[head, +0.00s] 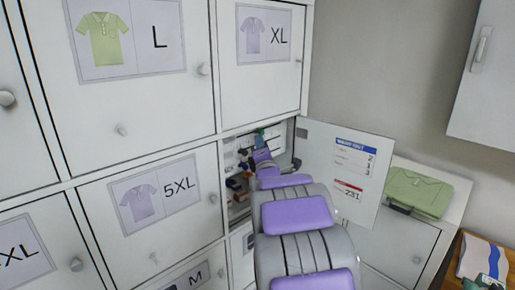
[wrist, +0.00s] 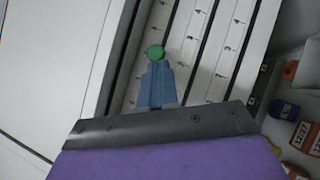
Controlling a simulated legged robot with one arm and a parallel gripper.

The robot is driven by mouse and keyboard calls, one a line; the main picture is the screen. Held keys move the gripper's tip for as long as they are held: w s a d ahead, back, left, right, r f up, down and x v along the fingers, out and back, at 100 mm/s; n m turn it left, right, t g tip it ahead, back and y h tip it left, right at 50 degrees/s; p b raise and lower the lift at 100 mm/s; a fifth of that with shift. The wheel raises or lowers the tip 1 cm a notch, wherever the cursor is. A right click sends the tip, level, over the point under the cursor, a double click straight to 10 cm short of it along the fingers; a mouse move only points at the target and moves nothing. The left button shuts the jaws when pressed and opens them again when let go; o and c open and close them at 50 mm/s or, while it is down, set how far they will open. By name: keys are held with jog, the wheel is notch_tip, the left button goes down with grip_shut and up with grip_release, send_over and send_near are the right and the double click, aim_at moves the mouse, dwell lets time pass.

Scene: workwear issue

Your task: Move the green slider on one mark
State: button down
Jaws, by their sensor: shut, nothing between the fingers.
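The green slider (wrist: 155,52) shows in the wrist view as a round green knob, on or over a white scale strip with printed marks. My gripper (wrist: 157,70) is shut, with its blue fingertips right at the knob. I cannot tell whether they touch it. The number beside the knob is hidden by the gripper. In the head view my gripper (head: 261,153) reaches into an open locker compartment, and the green slider (head: 260,132) shows small just beyond it.
The open compartment door (head: 345,170) stands to the right of my arm, with labels on it. Lockers with shirt pictures (head: 150,190) fill the left. Small coloured items with tags (wrist: 283,109) lie right of the strips. A folded green shirt (head: 418,192) lies on a cabinet.

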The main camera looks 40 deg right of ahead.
jog(key=shift+w+d, duration=0.15)
jog(key=shift+d, duration=1.65)
